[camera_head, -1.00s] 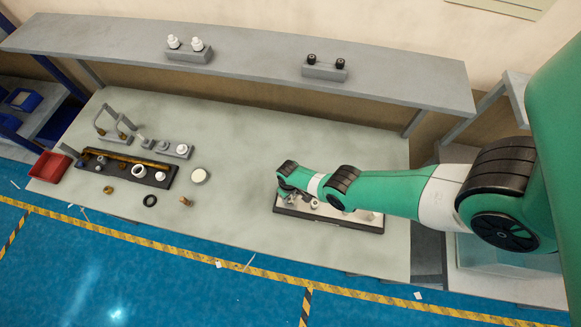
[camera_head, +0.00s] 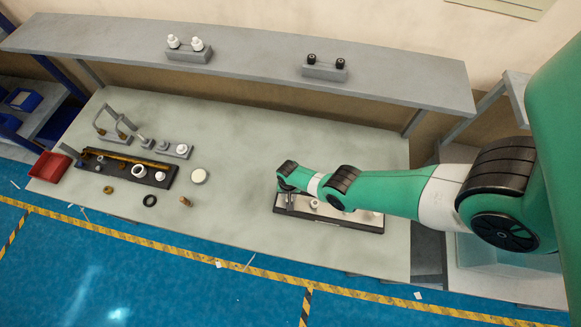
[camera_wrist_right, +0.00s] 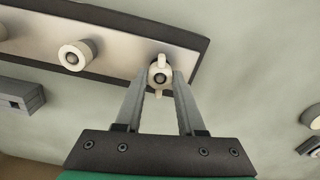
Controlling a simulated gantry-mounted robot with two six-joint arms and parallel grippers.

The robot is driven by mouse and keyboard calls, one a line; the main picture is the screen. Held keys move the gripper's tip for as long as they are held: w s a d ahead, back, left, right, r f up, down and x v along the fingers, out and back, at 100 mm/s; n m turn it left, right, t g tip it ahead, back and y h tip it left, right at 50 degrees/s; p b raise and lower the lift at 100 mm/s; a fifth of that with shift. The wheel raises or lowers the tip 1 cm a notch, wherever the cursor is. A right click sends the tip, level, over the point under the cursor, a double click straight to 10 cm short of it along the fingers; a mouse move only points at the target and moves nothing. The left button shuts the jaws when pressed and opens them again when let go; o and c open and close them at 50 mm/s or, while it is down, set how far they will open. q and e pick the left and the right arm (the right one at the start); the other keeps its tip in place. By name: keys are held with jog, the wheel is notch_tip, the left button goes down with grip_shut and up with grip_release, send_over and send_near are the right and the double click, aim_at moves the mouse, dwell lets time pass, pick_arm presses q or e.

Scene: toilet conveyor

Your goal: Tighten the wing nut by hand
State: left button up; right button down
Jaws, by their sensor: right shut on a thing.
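The wing nut (camera_wrist_right: 161,62) is a cream-white piece with two wings and a dark round centre. It sits on a stud near one end of a metal plate (camera_wrist_right: 115,48) with a dark border. My right gripper (camera_wrist_right: 162,82) is shut on the wing nut, one finger on each side. In the head view, my right gripper (camera_head: 289,200) is over the left end of the same plate (camera_head: 365,222), and the wing nut is hidden there. My left gripper is not in view.
A second round white fitting (camera_wrist_right: 75,54) stands on the plate. On the left of the table are a dark tray (camera_head: 103,172) with fittings, a red bin (camera_head: 48,165), a black ring (camera_head: 150,200) and a white disc (camera_head: 199,176).

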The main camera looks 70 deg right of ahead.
jog(key=c, duration=0.8)
grip_release()
jog(key=shift+c, duration=0.2)
notch_tip(320, 180, up, 4)
jog(key=p, duration=0.3)
jog(key=shift+f+p, duration=0.15)
jog(key=shift+p, duration=0.2)
jog(key=shift+f, duration=0.1)
jog(key=o, duration=0.6)
jog(key=shift+c, duration=0.2)
